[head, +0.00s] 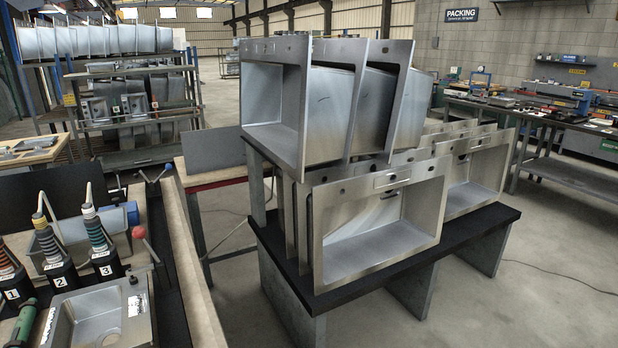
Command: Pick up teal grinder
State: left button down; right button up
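A dark green, teal-like handled tool (24,322) lies at the bottom left corner, beside the small steel sink, and is partly cut off by the frame edge. It may be the teal grinder, but its head is not clear. Neither of my grippers is in view.
Steel sinks (378,215) stand on a black-topped rack (484,226) in the middle. At left, a bench holds a small sink (98,316) and numbered black holders (104,262). A workbench (575,175) stands at right. Bare floor lies at front right.

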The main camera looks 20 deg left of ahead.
aim_at(102, 251)
jog(key=u, duration=2.1)
jog(key=l+u, duration=0.15)
jog(key=u, duration=0.35)
jog(key=l+u, duration=0.15)
jog(key=u, duration=0.3)
jog(key=l+u, duration=0.15)
jog(key=u, duration=0.35)
jog(key=k+l+u, duration=0.1)
jog(key=l+u, duration=0.15)
jog(key=k+l+u, duration=0.1)
jog(key=l+u, duration=0.15)
jog(key=l, duration=0.2)
jog(key=k+l+u, duration=0.25)
jog(key=k+l, duration=0.15)
jog(key=l, duration=0.2)
jog(key=k+l+u, duration=0.1)
jog(key=l, duration=0.25)
jog(key=k+l, duration=0.2)
jog(key=l, duration=0.65)
jog(key=i+u, duration=0.05)
